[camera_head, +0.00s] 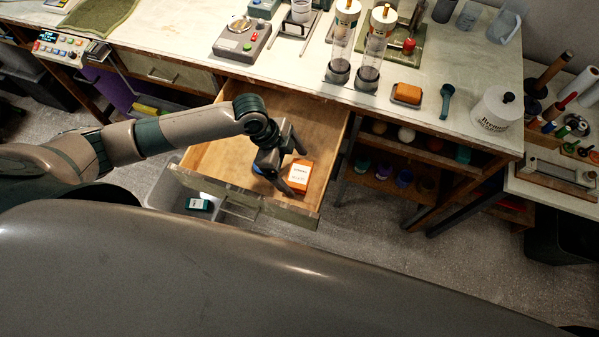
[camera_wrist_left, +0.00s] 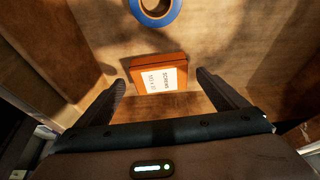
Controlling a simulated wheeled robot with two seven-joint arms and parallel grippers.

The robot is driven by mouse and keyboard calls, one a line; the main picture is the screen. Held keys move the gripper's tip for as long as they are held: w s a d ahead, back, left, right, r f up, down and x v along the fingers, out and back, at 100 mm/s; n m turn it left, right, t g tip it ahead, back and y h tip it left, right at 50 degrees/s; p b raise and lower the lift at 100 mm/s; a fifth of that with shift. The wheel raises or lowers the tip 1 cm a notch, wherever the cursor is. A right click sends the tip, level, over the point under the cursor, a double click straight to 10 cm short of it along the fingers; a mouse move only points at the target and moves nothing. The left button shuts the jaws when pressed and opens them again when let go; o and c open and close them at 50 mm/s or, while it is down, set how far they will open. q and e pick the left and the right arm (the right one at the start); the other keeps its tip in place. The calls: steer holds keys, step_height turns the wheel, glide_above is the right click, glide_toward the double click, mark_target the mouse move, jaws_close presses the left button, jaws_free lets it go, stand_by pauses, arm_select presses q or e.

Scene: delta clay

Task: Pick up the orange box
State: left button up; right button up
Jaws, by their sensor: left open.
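The orange box (camera_head: 299,174) with a white label lies in the open wooden drawer, near its front right corner. It also shows in the left wrist view (camera_wrist_left: 179,65), between and beyond my fingertips. My left gripper (camera_head: 294,166) is open and reaches down into the drawer beside the box. In the left wrist view its fingers (camera_wrist_left: 160,80) are spread on either side of the box, with no clear contact. My right gripper is in neither view.
The drawer (camera_head: 220,157) is pulled out, with walls close around my gripper. A blue tape roll (camera_wrist_left: 155,8) lies near the box. A grey bin (camera_head: 168,196) stands below the drawer. The worktop (camera_head: 300,70) above carries bottles, a scale and a sponge.

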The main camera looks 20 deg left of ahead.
mark_target(297, 172)
arm_select(q)
steer(key=shift+x, duration=1.2)
steer(key=c, duration=1.3)
steer(key=shift+r, duration=0.1)
steer(key=shift+w+r, duration=0.1)
steer(key=shift+r, duration=0.4)
step_height(297, 172, up, 9)
steer(key=shift+f+b, duration=0.1)
steer(key=shift+b, duration=1.05)
